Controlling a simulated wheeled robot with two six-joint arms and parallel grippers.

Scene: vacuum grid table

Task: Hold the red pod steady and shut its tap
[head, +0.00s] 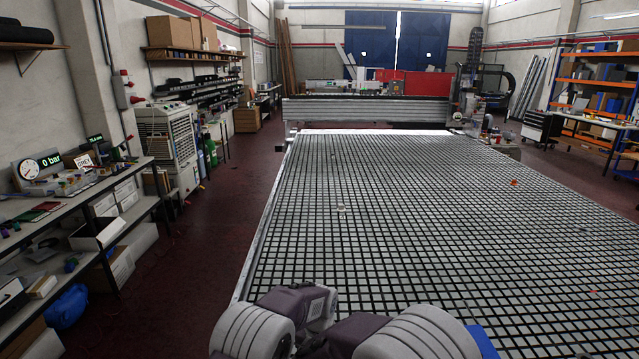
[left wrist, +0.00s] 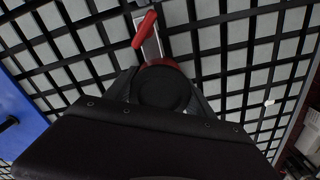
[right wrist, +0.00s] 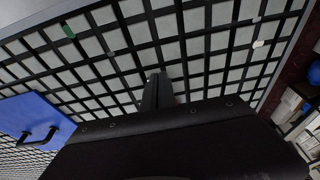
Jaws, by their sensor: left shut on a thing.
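The red pod (left wrist: 162,66) shows in the left wrist view, partly hidden by my left gripper (left wrist: 165,92). My left gripper is shut on it, with the dark fingers against its sides. The tap's red lever (left wrist: 145,28) sticks out at the far side of the pod, beside a pale metal part (left wrist: 151,48), and lies at a slant. My right gripper (right wrist: 156,90) shows as a narrow dark shape over the grid in the right wrist view, its fingers together. A small bit of red shows just beside it, too little to identify. The head view shows neither gripper's fingertips.
The black-barred grid table (head: 400,200) fills the middle, mostly clear. A small orange-red thing (head: 514,182) lies far right on it. A blue panel with a black handle (right wrist: 35,115) is at the left of the right wrist view. A shelf with a gauge (head: 29,169) stands left.

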